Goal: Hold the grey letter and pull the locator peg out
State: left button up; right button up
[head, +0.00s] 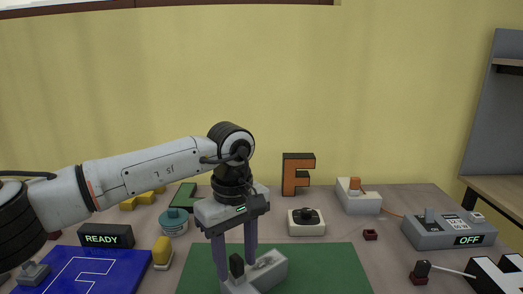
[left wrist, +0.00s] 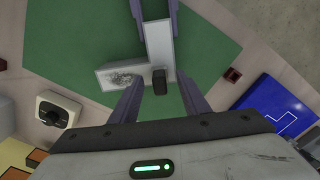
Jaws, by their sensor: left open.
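The grey letter (head: 268,268) lies on the green mat (head: 330,262); the left wrist view shows its two bars (left wrist: 121,71). The black locator peg (head: 237,265) stands up from it near where the bars meet; it also shows in the left wrist view (left wrist: 160,81). My left gripper (head: 236,268) points down over the letter, open, with its fingers on either side of the peg and apart from it. My right gripper (left wrist: 155,9) shows only as two fingertips at the top of the left wrist view, close against both sides of the letter's bar.
A blue mat (head: 88,272) and a READY box (head: 105,236) lie left. A white box with a black knob (head: 307,222) stands behind the green mat. An orange letter F (head: 297,175) stands at the back. A grey OFF control box (head: 448,231) is right.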

aim_at(236, 258)
dwell(0.6)
pick_arm(q)
grip_shut()
jog(key=shift+r, duration=0.1)
jog(key=shift+r, duration=2.95)
pick_arm(e)
jog(key=o, duration=2.3)
jog(key=shift+d, duration=0.1)
